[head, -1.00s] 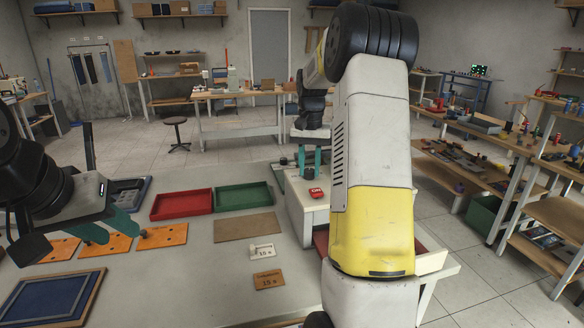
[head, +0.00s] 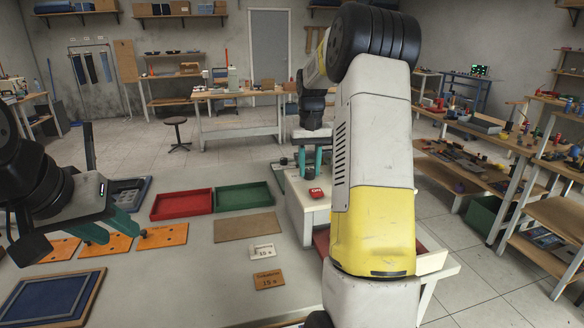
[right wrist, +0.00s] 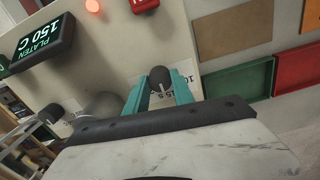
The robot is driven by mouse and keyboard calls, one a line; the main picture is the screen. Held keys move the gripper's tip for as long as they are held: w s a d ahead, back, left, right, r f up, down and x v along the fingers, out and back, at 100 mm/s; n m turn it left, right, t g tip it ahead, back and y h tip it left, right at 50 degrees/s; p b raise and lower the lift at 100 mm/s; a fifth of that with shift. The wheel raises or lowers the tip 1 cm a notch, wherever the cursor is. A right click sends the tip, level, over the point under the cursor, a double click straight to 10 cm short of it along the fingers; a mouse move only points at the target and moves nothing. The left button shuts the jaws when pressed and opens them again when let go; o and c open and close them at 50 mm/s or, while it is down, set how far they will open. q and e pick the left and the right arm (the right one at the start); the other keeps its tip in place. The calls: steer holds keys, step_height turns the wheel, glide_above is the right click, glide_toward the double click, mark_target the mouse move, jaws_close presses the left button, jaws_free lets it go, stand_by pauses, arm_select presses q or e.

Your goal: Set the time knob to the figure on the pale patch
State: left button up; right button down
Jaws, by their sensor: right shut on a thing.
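My right gripper (right wrist: 160,90) has its teal fingers either side of a dark time knob (right wrist: 160,76) and is shut on it. Between the fingers a pale dial face with small dark figures shows in part; the knob's setting is not readable. In the head view the right gripper (head: 310,163) is at the pale machine (head: 303,212), where the knob is too small to make out. A small white tag (head: 262,252) on the table appears to read 15 s. A brown card (head: 268,281) near it also appears to read 15 s. My left gripper (head: 118,228) is open and empty above the orange plates.
A display (right wrist: 38,45) in the right wrist view reads PLATEN 150 C, near a lit red lamp (right wrist: 92,6). Another dark knob (right wrist: 52,113) stands on the left. Red (head: 181,204) and green (head: 243,197) trays and a brown mat (head: 247,227) lie on the table.

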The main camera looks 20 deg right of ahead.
mark_target(309, 170)
steer(key=shift+r, duration=0.1)
steer(key=c, duration=1.1)
jaws_free()
step_height(309, 170, up, 6)
steer(key=shift+w+r, duration=0.1)
steer(key=shift+r, duration=0.75)
